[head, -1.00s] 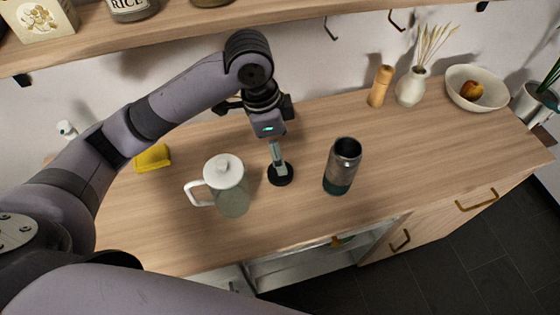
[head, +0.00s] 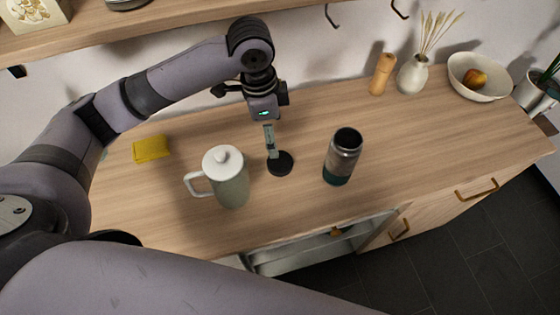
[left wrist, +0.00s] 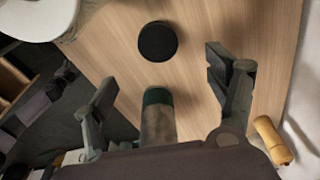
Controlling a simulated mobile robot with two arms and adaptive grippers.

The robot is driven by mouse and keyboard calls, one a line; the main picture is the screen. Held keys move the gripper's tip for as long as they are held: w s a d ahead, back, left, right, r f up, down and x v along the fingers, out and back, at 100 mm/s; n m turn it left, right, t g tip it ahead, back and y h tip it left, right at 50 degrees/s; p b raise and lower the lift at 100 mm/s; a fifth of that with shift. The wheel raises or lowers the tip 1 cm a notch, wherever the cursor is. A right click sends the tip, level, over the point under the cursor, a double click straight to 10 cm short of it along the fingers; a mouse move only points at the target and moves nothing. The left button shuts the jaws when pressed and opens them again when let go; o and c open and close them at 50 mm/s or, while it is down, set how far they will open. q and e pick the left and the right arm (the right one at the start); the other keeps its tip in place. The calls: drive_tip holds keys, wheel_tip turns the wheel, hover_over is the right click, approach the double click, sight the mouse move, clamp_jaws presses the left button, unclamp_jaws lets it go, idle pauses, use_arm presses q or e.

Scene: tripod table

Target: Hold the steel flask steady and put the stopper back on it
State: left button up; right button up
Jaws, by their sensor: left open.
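The steel flask (head: 343,155) stands upright and open-topped on the counter, with a steel body and teal base. The stopper, a black disc (head: 280,163), lies on the counter to its left. My left gripper (head: 271,151) points down by the disc, left of the flask, its fingers nearly edge-on. In the left wrist view its fingers (left wrist: 160,72) are spread and empty. The flask (left wrist: 158,118) shows between them there, its top hidden by the gripper body, and the disc (left wrist: 158,41) lies beyond. My right gripper is not in view.
A lidded pitcher (head: 229,180) stands close left of the disc. A yellow sponge (head: 151,149) lies farther left. A wooden mill (head: 382,74), a vase (head: 412,76) and a bowl (head: 479,80) stand at the back right. A shelf (head: 180,22) overhangs the back.

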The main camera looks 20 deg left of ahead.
sight(280, 161)
use_arm(q)
drive_tip(key=f, duration=0.4)
drive_tip(key=d+f, duration=0.1)
drive_tip(key=f, duration=0.2)
drive_tip(key=shift+w+p, duration=0.2)
drive_tip(key=shift+p, duration=0.1)
drive_tip(key=f, duration=0.2)
drive_tip(key=f+p, duration=0.1)
drive_tip(key=f, duration=0.1)
drive_tip(key=shift+s+d, duration=0.1)
drive_tip(key=shift+d, duration=0.3)
drive_tip(key=shift+f, duration=0.6)
drive_tip(key=shift+c, duration=0.3)
drive_tip(key=c, duration=1.1)
drive_tip(key=shift+r, duration=0.1)
drive_tip(key=shift+c, duration=0.2)
wheel_tip(280, 161, up, 20)
drive_tip(key=b, duration=0.1)
